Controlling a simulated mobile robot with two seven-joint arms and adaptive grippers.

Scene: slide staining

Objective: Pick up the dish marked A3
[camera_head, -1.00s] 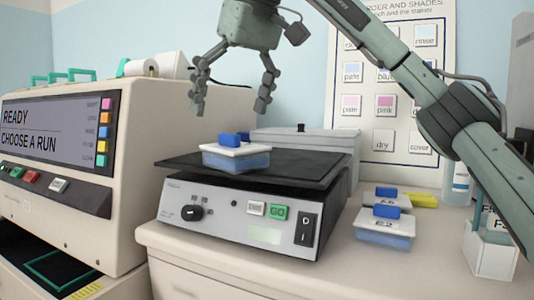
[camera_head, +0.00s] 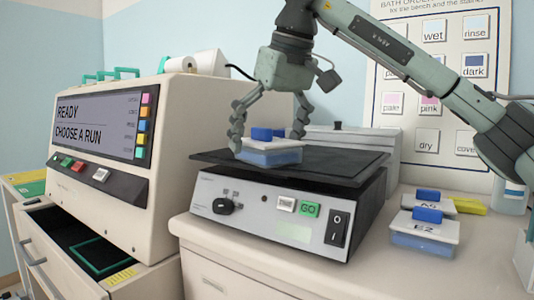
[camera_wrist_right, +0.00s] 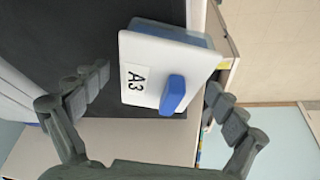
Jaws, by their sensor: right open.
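The dish marked A3 (camera_head: 270,151) has a blue tub, a white lid and a blue knob, and sits on the black top plate of the hotplate-like device (camera_head: 285,219). Its A3 label reads clearly on the lid in the right wrist view (camera_wrist_right: 146,72). My right gripper (camera_head: 268,140) is open, its fingers reaching down on both sides of the dish. In the wrist view the right gripper's fingers (camera_wrist_right: 158,97) flank the dish, with gaps visible on both sides. My left gripper is not in view.
A dish marked E2 (camera_head: 424,236) and another blue-knobbed dish (camera_head: 428,203) stand on the counter to the right. A beige machine with a screen (camera_head: 105,122) stands left, above an open drawer (camera_head: 58,258). A grey lidded box (camera_head: 340,137) is behind the device.

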